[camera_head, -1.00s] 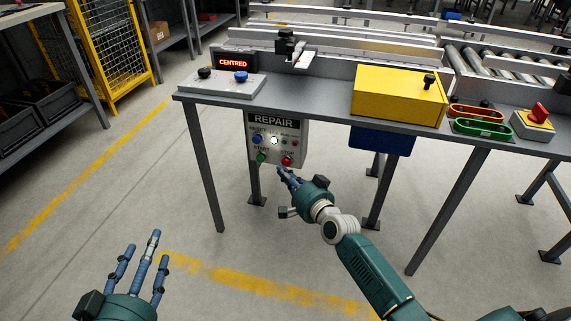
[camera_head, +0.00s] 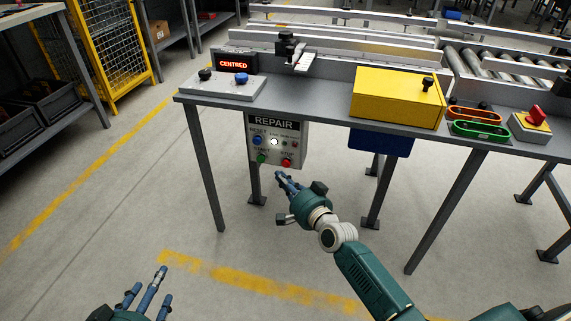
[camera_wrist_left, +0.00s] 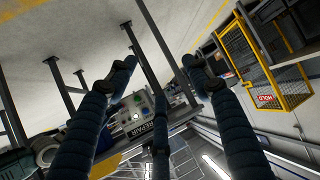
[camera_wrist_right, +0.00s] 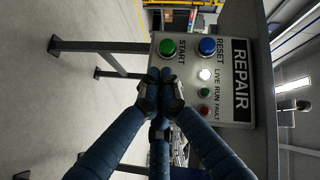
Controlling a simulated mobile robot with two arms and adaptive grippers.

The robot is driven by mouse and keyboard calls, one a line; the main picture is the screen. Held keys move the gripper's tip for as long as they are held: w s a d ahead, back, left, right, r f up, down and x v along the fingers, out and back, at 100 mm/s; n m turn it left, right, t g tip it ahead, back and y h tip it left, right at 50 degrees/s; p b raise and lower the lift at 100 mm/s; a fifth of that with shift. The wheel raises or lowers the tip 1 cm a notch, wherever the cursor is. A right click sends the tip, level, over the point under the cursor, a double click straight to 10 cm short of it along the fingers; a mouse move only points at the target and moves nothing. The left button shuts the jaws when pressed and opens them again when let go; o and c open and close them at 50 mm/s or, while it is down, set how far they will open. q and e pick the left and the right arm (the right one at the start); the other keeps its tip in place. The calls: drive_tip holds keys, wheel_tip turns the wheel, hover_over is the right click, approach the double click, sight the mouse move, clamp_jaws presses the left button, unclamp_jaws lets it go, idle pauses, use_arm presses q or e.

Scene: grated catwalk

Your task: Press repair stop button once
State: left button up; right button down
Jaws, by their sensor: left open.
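The red STOP button (camera_head: 286,162) sits at the lower right of the grey REPAIR panel (camera_head: 299,150), which hangs under the bench. My right gripper (camera_head: 280,175) is just below and in front of the button, with a small visible gap in the head view. In the right wrist view its fingers (camera_wrist_right: 162,80) are closed together, with nothing seen between them, and cover the STOP button's area. The panel also shows there (camera_wrist_right: 230,112). My left gripper (camera_head: 150,282) is open and empty at the lower left, well away from the panel.
The green START button (camera_head: 262,157) is left of STOP, with the blue RESET button (camera_head: 257,140) above it. A white lamp (camera_head: 273,141) is lit. Bench legs (camera_head: 205,165) flank the panel. A yellow box (camera_head: 398,95) stands on the bench. The floor in front is clear.

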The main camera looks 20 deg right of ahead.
use_arm(q)
drive_tip(key=s+a+f+g+y+p, duration=0.1)
drive_tip(key=s+a+f+g, duration=0.2)
drive_tip(key=s, duration=0.6)
wheel_tip(320, 180, down, 4)
drive_tip(key=shift+r+g+p, duration=0.15)
drive_tip(key=shift+g+p, duration=0.2)
drive_tip(key=shift+g, duration=0.65)
use_arm(e)
drive_tip(key=shift+s+a, duration=0.45)
drive_tip(key=shift+s, duration=0.2)
drive_tip(key=shift+s+a, duration=0.4)
drive_tip(key=shift+s, duration=0.2)
